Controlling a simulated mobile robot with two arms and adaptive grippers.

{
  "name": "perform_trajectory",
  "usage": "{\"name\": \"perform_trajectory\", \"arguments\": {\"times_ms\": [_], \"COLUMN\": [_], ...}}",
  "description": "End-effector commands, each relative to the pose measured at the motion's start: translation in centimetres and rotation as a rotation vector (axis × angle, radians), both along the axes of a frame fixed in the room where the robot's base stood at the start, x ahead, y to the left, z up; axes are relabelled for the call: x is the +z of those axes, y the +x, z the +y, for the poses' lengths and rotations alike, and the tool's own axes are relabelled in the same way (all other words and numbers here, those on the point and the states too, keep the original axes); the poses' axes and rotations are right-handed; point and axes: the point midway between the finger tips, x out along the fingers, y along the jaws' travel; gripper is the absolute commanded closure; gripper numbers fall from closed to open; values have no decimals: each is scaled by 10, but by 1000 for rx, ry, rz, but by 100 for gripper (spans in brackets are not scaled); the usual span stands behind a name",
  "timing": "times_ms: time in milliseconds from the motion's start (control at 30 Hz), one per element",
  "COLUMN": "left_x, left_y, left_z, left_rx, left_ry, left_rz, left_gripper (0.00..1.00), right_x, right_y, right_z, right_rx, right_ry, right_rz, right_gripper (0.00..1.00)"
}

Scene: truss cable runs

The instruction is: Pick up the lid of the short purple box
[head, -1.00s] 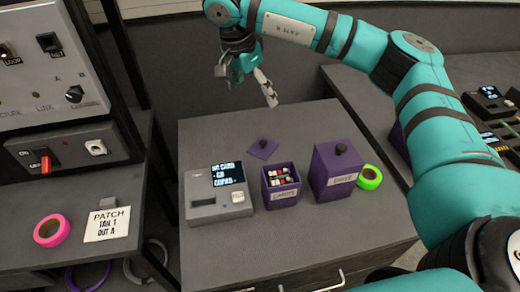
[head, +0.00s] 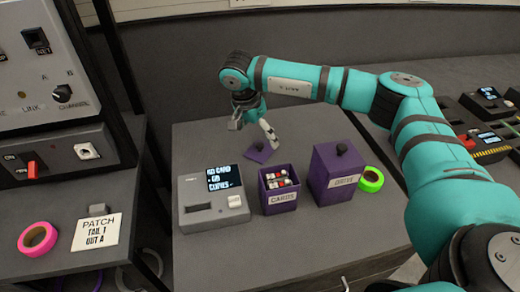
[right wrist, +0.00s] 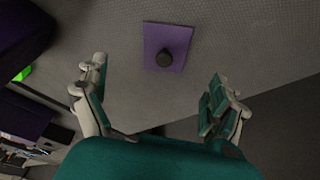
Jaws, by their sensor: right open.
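The lid (head: 259,151) is a flat purple square with a dark round knob. It lies on the grey table behind the short purple box. The short purple box (head: 279,200), labelled "CARDS", stands open with several small red, white and dark items inside. My right gripper (head: 255,122) is open and empty just above and behind the lid. In the right wrist view the lid (right wrist: 166,46) lies ahead of my open right gripper (right wrist: 160,88), roughly centred between its fingers and apart from them. My left gripper is not in view.
A taller purple box (head: 335,186) with its lid on stands right of the short box, beside a green tape roll (head: 371,179). A grey device with a screen (head: 208,212) stands left. The table behind these is mostly clear.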

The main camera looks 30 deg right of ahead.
Motion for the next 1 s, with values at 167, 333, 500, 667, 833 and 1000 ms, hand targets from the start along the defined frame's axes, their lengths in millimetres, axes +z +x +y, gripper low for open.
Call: {"name": "perform_trajectory", "arguments": {"times_ms": [167, 333, 500, 667, 833, 1000], "left_x": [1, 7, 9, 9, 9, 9], "left_y": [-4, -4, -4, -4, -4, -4], "left_z": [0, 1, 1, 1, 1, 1], "left_rx": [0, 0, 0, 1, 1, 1], "left_ry": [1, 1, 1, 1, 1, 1], "left_rz": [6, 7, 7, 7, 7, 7], "left_gripper": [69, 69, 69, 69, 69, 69], "right_x": [-12, -31, -55, -62, -62, -61], "right_y": [1, 3, 6, 8, 8, 8], "right_z": [-3, -7, -12, -14, -14, -14], "right_rx": [-1, -2, -1, 0, 0, 0], "right_ry": [0, -1, -1, 0, 0, 0], "right_rz": [0, 3, 2, -1, -1, -1], "right_gripper": [4, 4, 4, 4, 4, 26]}}
